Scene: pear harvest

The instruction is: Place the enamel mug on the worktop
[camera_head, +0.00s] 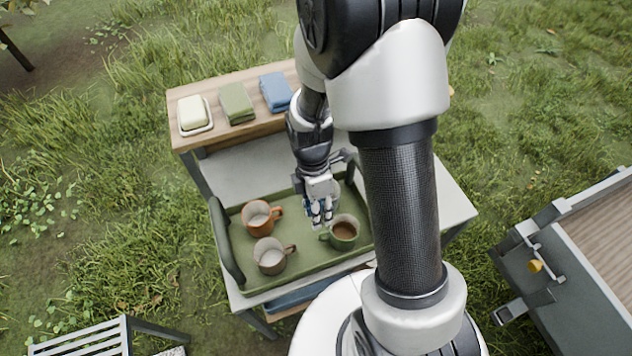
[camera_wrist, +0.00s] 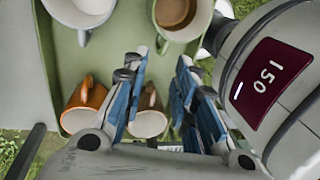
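The green tray (camera_head: 300,272) lies on the pale worktop (camera_head: 243,170). On it are an orange mug (camera_head: 260,217), a brown mug (camera_head: 269,256) and a green mug with dark drink (camera_head: 343,232). A white mug with a blue-grey rim, likely the enamel mug (camera_wrist: 80,10), is partly cut off at the top left of the wrist view; my arm hides it in the head view. My gripper (camera_head: 320,220) hangs above the tray, between the orange and green mugs. Its blue-padded fingers are apart and empty in the wrist view (camera_wrist: 158,75).
A raised wooden shelf (camera_head: 240,135) at the back holds a cream block on a dish (camera_head: 195,114), a green cloth (camera_head: 236,102) and a blue cloth (camera_head: 276,91). Bare worktop shows behind the tray. A grey crate (camera_head: 560,270) stands at the right, a slatted seat (camera_head: 85,343) at lower left.

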